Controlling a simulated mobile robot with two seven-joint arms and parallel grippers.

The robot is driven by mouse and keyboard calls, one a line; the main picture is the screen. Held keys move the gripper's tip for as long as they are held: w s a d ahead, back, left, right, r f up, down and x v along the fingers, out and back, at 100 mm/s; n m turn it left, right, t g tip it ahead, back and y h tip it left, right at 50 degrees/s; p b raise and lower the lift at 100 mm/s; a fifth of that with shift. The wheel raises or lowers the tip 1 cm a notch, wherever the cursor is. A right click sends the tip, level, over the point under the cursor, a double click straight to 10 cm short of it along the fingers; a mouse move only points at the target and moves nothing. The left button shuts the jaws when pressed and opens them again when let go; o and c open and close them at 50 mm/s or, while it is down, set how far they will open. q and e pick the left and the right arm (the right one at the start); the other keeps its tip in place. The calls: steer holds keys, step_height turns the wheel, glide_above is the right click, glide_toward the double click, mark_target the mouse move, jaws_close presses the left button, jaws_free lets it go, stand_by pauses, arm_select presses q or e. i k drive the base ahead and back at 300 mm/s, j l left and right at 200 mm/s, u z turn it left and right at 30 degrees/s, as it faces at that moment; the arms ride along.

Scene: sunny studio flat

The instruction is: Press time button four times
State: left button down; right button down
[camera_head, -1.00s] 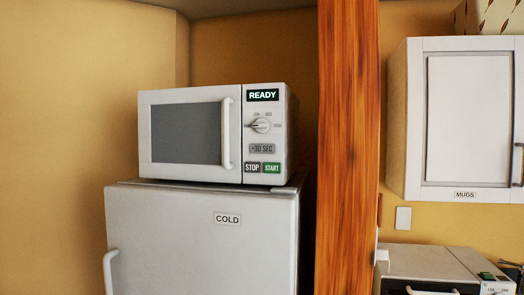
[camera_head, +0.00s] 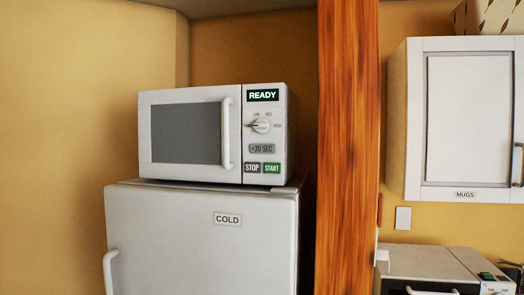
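A white microwave (camera_head: 185,97) stands on top of a white fridge, with its door shut. Its display (camera_head: 263,95) reads READY in lit letters. A dial (camera_head: 261,125) sits below the display. The time button (camera_head: 262,148) is a grey button marked +30 SEC, under the dial. A STOP button (camera_head: 252,167) and a green START button (camera_head: 271,167) are side by side below it. Neither of my grippers is in view, and nothing covers the microwave's panel.
The fridge (camera_head: 160,240) bears a COLD label. A wooden post (camera_head: 347,150) rises just right of the microwave and fridge. Further right, a white wall cabinet (camera_head: 466,115) labelled MUGS hangs above another appliance (camera_head: 425,262). The space before the microwave is clear.

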mark_target(254, 148)
steer(key=i+j+z, duration=0.15)
steer(key=j, duration=0.2)
steer(key=i+j+z, duration=0.2)
steer(key=j, duration=0.15)
steer(key=j+z, duration=0.15)
steer(key=j, duration=0.2)
steer(key=i+j+z, duration=0.15)
steer(key=j, duration=0.2)
steer(key=k, duration=0.05)
